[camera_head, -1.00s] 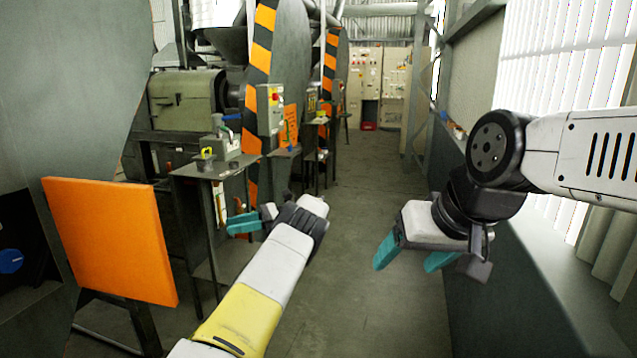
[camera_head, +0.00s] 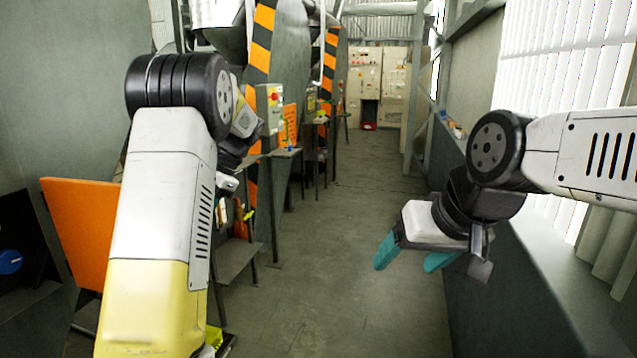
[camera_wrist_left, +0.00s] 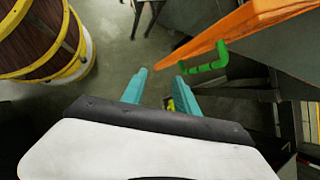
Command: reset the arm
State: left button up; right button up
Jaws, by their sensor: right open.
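My left arm (camera_head: 160,200) is bent upward at the left of the head view, and its gripper's fingers are hidden there. In the left wrist view, the teal fingers of my left gripper (camera_wrist_left: 161,76) are apart, pointing toward the floor. A small yellow thing shows between them; I cannot tell its distance. My right gripper (camera_head: 405,260) hangs at the right of the head view, its teal fingers apart and empty.
An orange panel (camera_head: 75,225) stands at the left, partly behind my left arm. Machines with striped guards (camera_head: 260,50) line the aisle, whose floor (camera_head: 350,230) is clear. A wooden barrel with yellow hoops (camera_wrist_left: 40,40) and a green handle (camera_wrist_left: 205,62) show in the left wrist view.

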pick_arm(q)
jog(key=s+d+r+n+t+h, duration=0.1)
jog(key=s+d+n+t+h, duration=0.1)
jog(key=s+d, duration=0.3)
jog(key=s+d+r+n+t+h, duration=0.2)
jog(key=s+d+n+t+h, duration=0.1)
jog(key=s, duration=0.9)
jog(key=s+d+r+n+t+h, duration=0.2)
jog(key=s+d+t+h, duration=0.1)
jog(key=s+d, duration=0.4)
jog(key=shift+s+d+r+n+t, duration=0.25)
jog(key=shift+s+n+t, duration=0.2)
jog(key=shift+s, duration=0.45)
